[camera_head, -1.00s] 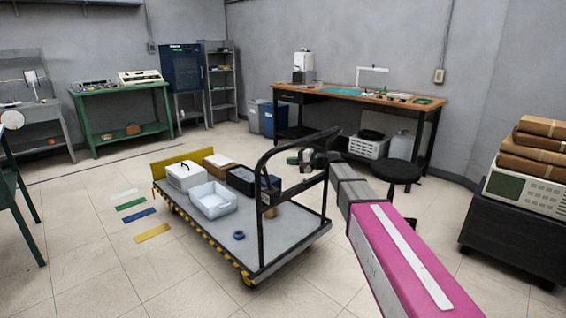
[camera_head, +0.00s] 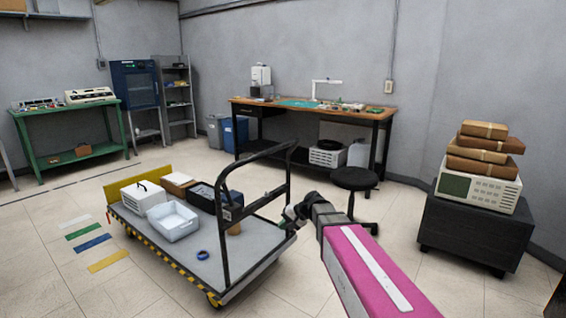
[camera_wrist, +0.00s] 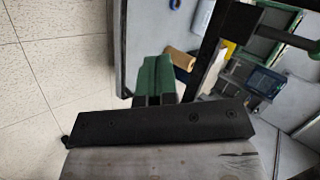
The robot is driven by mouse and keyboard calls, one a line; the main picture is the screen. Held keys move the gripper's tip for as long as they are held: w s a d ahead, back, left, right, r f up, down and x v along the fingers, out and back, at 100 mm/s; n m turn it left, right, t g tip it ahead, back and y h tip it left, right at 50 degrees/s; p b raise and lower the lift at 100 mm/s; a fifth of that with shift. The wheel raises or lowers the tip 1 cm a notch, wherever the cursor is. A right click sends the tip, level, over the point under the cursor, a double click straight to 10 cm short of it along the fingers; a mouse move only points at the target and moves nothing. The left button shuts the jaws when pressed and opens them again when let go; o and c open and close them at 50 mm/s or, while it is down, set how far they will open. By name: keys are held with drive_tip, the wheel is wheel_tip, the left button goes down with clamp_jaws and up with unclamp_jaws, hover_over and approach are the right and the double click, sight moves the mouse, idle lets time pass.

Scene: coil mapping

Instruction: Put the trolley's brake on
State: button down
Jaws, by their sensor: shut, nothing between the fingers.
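The trolley has a grey deck (camera_head: 200,270) with yellow-black striped edging and a tall black handle frame (camera_head: 222,240) at its right end. A small dark fitting with a pale label (camera_head: 228,214) sits on the handle's near post. I cannot tell whether it is the brake. My gripper (camera_head: 287,218) is at the right of the handle, beyond the near post, apart from it as far as I can see. In the wrist view its green fingers (camera_wrist: 154,72) are shut and empty, and a black bar (camera_wrist: 207,45) runs close to their right.
The deck carries a white case (camera_head: 142,196), a pale bin (camera_head: 172,222), dark boxes and a blue tape roll (camera_head: 203,255). A black stool (camera_head: 355,180) stands right of the trolley. A dark cabinet (camera_head: 470,235) is at the right. Floor in front is clear.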

drive_tip(key=s+d+f+n+g+h, duration=0.1)
drive_tip(key=s+d+f+h, duration=0.3)
drive_tip(key=s+d, duration=0.5)
drive_tip(key=s+d+f+g+h, duration=0.1)
drive_tip(key=s+d+f+h, duration=0.4)
drive_tip(key=s+d, duration=0.4)
drive_tip(key=shift+d+f+n, duration=0.4)
drive_tip(key=shift+d+f, duration=0.4)
drive_tip(key=shift+f, duration=0.05)
